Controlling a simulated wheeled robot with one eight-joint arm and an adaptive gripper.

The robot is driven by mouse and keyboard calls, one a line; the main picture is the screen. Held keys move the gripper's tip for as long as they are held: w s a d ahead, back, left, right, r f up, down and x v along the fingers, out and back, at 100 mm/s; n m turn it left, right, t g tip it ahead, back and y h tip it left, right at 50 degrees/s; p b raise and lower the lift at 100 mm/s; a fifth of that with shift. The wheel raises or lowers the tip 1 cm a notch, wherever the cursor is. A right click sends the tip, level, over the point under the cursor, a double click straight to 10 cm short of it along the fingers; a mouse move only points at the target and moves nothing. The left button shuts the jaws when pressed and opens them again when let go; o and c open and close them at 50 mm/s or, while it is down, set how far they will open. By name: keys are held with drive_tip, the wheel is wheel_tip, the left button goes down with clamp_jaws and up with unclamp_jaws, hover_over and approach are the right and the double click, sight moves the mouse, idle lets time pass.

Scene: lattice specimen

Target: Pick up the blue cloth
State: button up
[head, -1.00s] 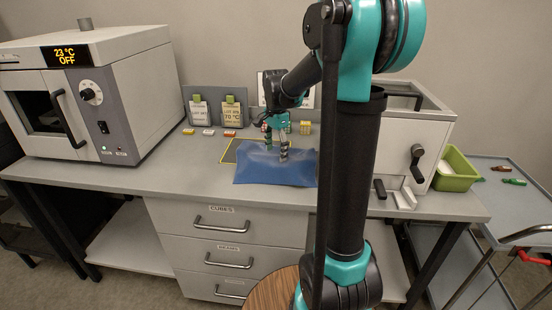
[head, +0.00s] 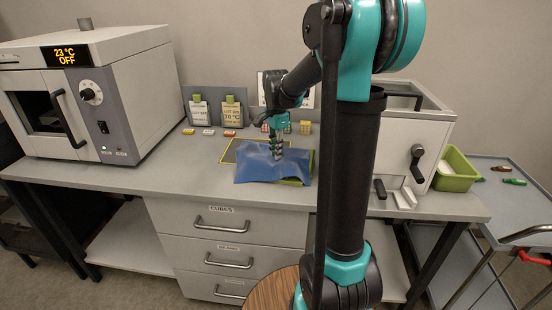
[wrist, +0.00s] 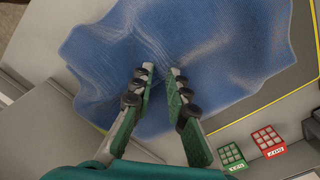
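The blue cloth (head: 262,169) lies on the bench, partly over a grey mat with a yellow outline (head: 229,154). It is crumpled, with folds running toward my fingertips. In the wrist view the cloth (wrist: 215,50) fills the upper middle, and its folds meet between the fingertips. My gripper (head: 277,157) points down into the cloth, its fingers close together. In the wrist view my gripper (wrist: 160,71) is shut on a pinch of cloth, with a small gap between the tips. The cloth hides what lies under it.
Small patterned cubes, one green (wrist: 231,154) and one red (wrist: 268,140), sit near the mat. An oven (head: 85,95) stands left; a grey-white box (head: 440,120) and green bin (head: 457,178) stand right.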

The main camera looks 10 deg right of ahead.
clamp_jaws()
wheel_tip(320, 180, up, 12)
idle(0.6)
drive_tip(key=o, duration=1.3)
unclamp_jaws()
